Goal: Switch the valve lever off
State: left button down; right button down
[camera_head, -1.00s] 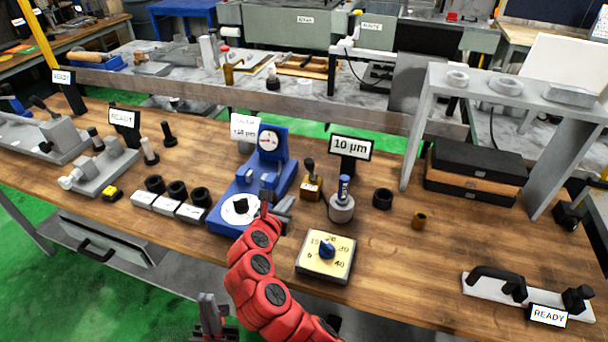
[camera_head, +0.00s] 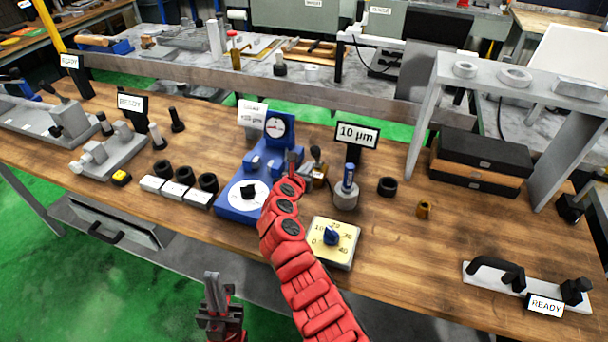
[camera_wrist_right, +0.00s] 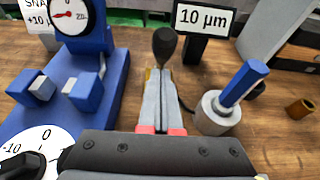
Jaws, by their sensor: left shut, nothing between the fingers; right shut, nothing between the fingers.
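The valve lever (camera_head: 317,154) is a dark knobbed handle on a small brass-coloured base. It stands on the workbench between the blue gauge stand and the grey cylinder with a blue top. In the right wrist view its black knob (camera_wrist_right: 164,43) stands upright just beyond the fingertips; the fingers hide most of its base. My right gripper (camera_head: 298,168) is shut and empty, close beside the lever on its near left side; I cannot tell whether it touches. My left gripper (camera_head: 219,288) is shut and empty, low in front of the bench edge.
The blue gauge stand (camera_head: 238,207) is close on the left of my right gripper. The grey cylinder (camera_head: 346,195) and the "10 µm" sign (camera_head: 357,135) are close on the right. A yellow dial box (camera_head: 334,252) lies nearer.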

jog(key=shift+w+d+r, duration=0.2)
jog(key=shift+w+r, duration=0.1)
jog(key=shift+w, duration=0.35)
jog(key=shift+r, duration=0.1)
